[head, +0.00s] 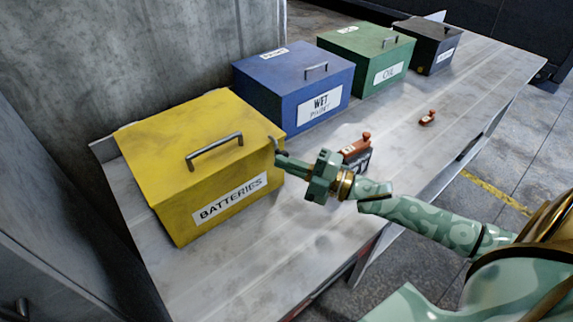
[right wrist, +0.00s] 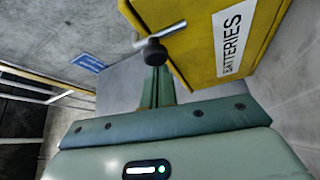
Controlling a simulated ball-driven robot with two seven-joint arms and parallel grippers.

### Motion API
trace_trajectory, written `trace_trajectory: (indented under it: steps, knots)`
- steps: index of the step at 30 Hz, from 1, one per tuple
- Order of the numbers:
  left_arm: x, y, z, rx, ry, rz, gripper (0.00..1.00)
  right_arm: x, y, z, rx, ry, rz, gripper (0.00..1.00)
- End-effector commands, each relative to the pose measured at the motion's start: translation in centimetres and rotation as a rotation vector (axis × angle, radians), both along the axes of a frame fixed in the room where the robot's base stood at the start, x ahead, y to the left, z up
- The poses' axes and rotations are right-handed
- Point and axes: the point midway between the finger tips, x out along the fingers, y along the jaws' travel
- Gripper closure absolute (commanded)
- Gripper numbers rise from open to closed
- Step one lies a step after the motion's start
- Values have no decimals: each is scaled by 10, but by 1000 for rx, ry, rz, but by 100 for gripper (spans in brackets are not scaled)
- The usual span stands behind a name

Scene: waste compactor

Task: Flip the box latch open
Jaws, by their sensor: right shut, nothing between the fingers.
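The yellow box (head: 190,190) labelled BATTERIES stands on the metal table with its lid down and a grey bar handle (head: 215,150) on top. A small grey latch (head: 272,143) shows at its right side, near the front corner. My right gripper (head: 279,157) is shut and empty, its tips close to that latch. In the right wrist view, a pale metal bar (right wrist: 172,30), seemingly the latch, sticks out beside the yellow box (right wrist: 190,55), just beyond the dark fingertips (right wrist: 154,53). I cannot tell whether they touch. My left gripper is out of view.
A blue box (head: 275,100), a green box (head: 355,70) and a dark box (head: 428,48) stand in a row behind. A red-topped battery-like object (head: 357,147) sits behind my right wrist, and a small red object (head: 428,118) farther right. The front table (head: 240,280) is clear.

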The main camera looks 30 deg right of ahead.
Motion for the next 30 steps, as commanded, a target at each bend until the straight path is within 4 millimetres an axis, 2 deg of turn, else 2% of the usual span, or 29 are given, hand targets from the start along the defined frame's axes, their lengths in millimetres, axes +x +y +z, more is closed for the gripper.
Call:
trace_trajectory:
  steps: [14,20,30]
  knots:
    - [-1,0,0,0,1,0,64,1,-6,1,123,17,-2,100]
    - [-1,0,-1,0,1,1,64,2,-12,0,257,36,-3,100]
    - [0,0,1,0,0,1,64,4,-26,-2,575,79,-2,100]
